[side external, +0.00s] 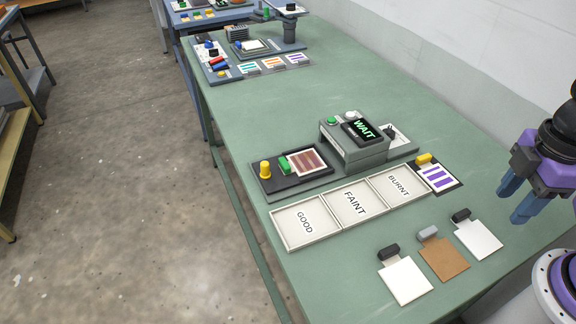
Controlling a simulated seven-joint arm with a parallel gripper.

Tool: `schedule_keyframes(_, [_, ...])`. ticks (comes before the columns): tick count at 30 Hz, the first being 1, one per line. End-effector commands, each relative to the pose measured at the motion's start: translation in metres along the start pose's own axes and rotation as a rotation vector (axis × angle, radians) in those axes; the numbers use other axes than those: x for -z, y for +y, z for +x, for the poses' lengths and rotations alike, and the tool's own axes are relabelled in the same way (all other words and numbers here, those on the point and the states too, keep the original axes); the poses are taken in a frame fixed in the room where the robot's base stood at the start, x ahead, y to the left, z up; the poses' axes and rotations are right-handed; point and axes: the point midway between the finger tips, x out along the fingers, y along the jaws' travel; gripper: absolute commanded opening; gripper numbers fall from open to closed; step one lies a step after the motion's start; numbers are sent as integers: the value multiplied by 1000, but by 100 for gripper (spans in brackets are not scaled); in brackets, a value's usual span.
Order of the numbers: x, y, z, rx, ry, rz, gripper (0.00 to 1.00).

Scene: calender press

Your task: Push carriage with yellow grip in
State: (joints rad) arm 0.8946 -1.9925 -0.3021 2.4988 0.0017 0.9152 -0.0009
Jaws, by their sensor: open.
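A dark flat base (316,182) extends left from a grey press (358,154), whose display reads WAIT. An upright yellow grip (265,169) stands at the base's left end. Beside it are a green block (284,164) and a brown striped patch in a pale frame (307,161). These sit outside the press housing. I cannot tell where the moving carriage ends and the fixed base begins. My gripper (512,203) is at the right, with blue fingers open and empty. It is well apart from the yellow grip, across the table.
Trays labelled GOOD (305,222), FAINT (354,201) and BURNT (398,185) lie in front of the press. A purple-striped card (438,178) with another yellow tab is right of them. Cards with dark or grey tabs (404,281) lie nearer.

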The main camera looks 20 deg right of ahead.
Motion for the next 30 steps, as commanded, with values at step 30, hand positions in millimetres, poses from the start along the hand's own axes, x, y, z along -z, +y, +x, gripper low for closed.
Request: schedule_keyframes(30, [336,130,-38,-2,-22,-100,48])
